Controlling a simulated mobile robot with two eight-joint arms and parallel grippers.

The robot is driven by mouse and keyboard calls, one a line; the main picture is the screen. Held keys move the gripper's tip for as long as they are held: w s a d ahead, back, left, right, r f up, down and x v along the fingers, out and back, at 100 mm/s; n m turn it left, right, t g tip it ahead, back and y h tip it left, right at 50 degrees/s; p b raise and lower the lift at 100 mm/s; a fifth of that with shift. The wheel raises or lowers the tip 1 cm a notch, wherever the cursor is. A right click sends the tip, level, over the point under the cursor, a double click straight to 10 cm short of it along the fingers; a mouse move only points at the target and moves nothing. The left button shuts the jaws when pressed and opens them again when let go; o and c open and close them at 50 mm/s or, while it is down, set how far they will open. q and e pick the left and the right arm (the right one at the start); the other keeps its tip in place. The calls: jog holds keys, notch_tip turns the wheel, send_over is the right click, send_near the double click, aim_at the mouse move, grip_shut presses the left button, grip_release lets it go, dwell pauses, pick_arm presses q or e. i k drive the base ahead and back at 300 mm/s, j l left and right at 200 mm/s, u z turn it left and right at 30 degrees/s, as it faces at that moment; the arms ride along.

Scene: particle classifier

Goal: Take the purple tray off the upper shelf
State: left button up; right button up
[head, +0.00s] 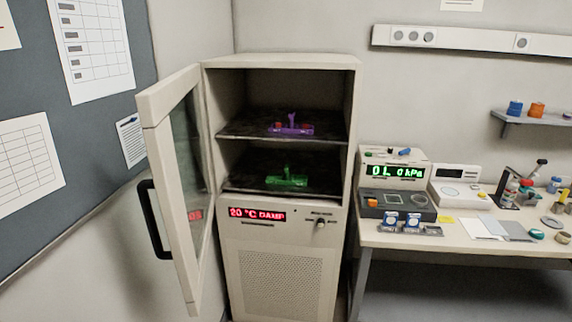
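The purple tray (291,130) sits on the upper shelf (240,128) inside the open cabinet (282,62). It has an upright purple handle in its middle and small red items on it. A green tray (286,181) with a similar upright handle sits on the lower shelf (240,184), below the purple one. Neither of my grippers shows in the head view.
The cabinet door (172,180) with its black handle (153,220) stands open to the left. A bench (465,238) with instruments, small containers and flat plates stands to the right. A small wall shelf (545,119) hangs above it.

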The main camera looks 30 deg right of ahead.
aim_at(292, 128)
jog(key=i+l, duration=0.1)
jog(key=l, duration=0.25)
jog(key=i+l+u, duration=0.1)
jog(key=l, duration=0.25)
jog(key=i+l, duration=0.15)
jog(key=l, duration=0.2)
jog(key=i+l, duration=0.1)
jog(key=l, duration=0.25)
jog(key=u, duration=0.05)
